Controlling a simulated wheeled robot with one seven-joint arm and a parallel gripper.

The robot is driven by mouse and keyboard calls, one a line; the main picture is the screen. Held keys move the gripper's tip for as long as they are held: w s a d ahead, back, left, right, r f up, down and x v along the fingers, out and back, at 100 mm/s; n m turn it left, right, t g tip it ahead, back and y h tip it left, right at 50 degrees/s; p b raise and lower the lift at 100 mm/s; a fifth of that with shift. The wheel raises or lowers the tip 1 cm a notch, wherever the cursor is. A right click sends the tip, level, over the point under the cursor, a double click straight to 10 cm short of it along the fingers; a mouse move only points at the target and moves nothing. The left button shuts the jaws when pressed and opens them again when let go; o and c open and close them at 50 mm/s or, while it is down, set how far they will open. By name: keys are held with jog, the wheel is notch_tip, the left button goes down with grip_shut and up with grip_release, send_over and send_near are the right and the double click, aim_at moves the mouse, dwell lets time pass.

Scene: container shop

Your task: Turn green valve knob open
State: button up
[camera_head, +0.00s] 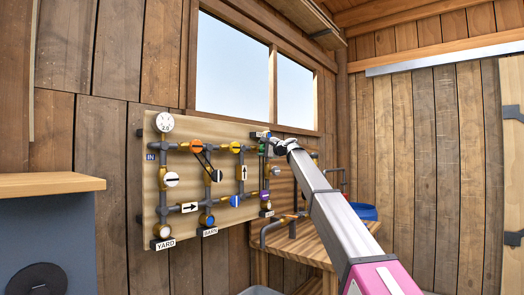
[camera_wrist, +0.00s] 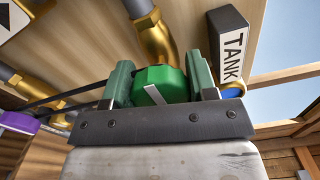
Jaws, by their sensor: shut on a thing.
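The green valve knob (camera_wrist: 165,77) is faceted, with a slanted white mark on its face, and sits on a brass valve body (camera_wrist: 150,35). My gripper (camera_wrist: 159,75) is around the knob, with a green-grey finger on each side, shut on it. In the head view, my gripper (camera_head: 275,143) is at the upper right of the wooden pipe board (camera_head: 150,185), and the knob is mostly hidden there. A dark block labelled TANK (camera_wrist: 231,50) is just right of the knob.
The board holds grey pipes, a gauge (camera_head: 165,122), an orange knob (camera_head: 197,146), a yellow knob (camera_head: 235,147) and a purple knob (camera_head: 265,195). A wooden table (camera_head: 310,242) with a blue container (camera_head: 363,211) stands at right. A cabinet (camera_head: 50,184) is at left.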

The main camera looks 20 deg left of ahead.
jog(key=shift+s+f, duration=0.1)
jog(key=o, duration=0.9)
jog(key=v, duration=1)
jog(key=shift+s+d, duration=0.15)
jog(key=shift+d, duration=0.2)
jog(key=shift+f, duration=0.1)
